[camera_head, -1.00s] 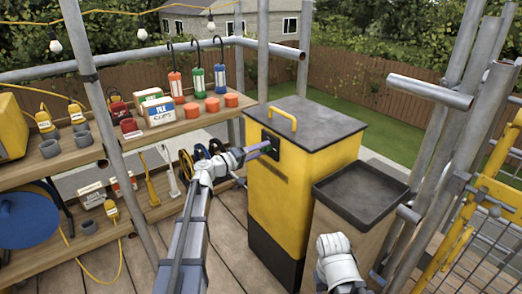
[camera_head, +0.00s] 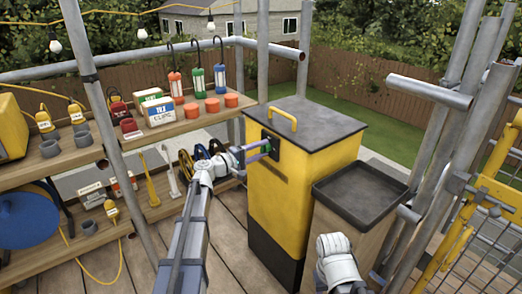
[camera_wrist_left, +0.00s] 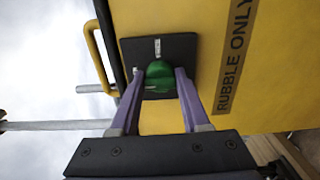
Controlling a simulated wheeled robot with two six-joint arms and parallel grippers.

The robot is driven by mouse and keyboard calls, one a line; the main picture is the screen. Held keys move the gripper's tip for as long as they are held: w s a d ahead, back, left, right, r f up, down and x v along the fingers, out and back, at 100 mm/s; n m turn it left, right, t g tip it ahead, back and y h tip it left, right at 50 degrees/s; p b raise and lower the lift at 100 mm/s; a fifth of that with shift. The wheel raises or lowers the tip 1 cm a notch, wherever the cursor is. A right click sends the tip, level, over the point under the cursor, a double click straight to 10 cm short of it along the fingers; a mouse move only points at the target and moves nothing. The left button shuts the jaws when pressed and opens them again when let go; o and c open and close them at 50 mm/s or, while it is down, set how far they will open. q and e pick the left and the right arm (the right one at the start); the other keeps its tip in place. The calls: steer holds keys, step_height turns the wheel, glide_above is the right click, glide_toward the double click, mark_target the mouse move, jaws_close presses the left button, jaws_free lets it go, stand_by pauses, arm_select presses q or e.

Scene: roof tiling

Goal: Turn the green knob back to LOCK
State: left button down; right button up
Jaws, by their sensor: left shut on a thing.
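The green knob (camera_wrist_left: 159,74) sits on a black plate (camera_wrist_left: 185,49) on the side of the yellow rubble bin (camera_head: 272,200). In the left wrist view my left gripper (camera_wrist_left: 160,82) has its two purple fingers shut on the knob, one on each side. A light mark shows on the plate just above the knob; I cannot read any lettering there. In the head view the left gripper (camera_head: 262,149) reaches to the plate from the left, and a little green shows at its tips. My right arm shows at the bottom, but its gripper fingers are not visible.
The bin has a dark lid with a yellow handle (camera_head: 283,118). A box with a black tray top (camera_head: 362,193) stands to its right. Shelves with lamps, orange cups and boxes (camera_head: 160,111) stand at left. Scaffold poles and a yellow gate (camera_head: 484,220) are at right.

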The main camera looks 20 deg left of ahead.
arm_select(q)
steer(key=shift+c, duration=1.9)
jaws_free()
steer(key=v, duration=0.8)
steer(key=shift+d, duration=0.1)
